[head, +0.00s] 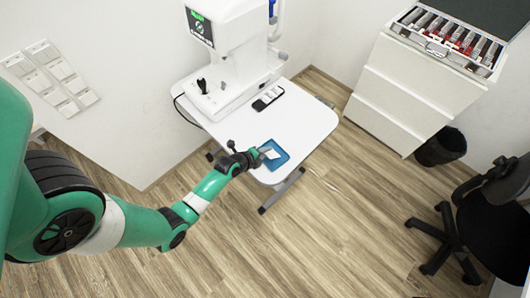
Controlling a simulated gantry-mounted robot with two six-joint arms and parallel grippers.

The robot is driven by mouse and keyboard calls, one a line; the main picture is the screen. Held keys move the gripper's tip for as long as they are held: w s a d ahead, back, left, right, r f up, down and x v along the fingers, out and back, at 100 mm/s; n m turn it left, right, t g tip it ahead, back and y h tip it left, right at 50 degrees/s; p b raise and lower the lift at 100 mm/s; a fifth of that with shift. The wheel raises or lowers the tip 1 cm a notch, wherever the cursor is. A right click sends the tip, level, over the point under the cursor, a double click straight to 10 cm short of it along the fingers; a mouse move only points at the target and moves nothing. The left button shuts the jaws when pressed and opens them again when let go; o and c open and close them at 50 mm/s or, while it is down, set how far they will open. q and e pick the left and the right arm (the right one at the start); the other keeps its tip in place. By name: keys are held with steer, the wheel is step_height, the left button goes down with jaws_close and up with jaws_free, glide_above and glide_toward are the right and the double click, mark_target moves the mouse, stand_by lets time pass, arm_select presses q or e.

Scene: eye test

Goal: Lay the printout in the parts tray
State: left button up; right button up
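The parts tray (281,160) is a small blue square tray near the front edge of the white table. The printout (271,153) is a small white piece over the tray, within its outline. My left gripper (261,155) reaches in from the left, with its tips at the printout's left edge. The fingers are dark and small, and I cannot tell whether they are closed on the printout. I also cannot tell whether the printout touches the tray floor. My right gripper is not in view.
A white eye-test machine (236,60) with a small screen stands at the back of the table (306,120). A dark-and-white handset (268,98) lies beside it. A white cabinet (400,95) holds an open lens case (450,42). A black bin (440,148) and chair (495,220) stand right.

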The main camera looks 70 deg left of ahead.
arm_select(q)
steer(key=p+v, duration=0.3)
steer(key=v, duration=0.8)
steer(key=shift+s+d+p, duration=0.15)
steer(key=shift+s+p, duration=0.1)
steer(key=shift+p, duration=0.1)
steer(key=shift+r, duration=0.15)
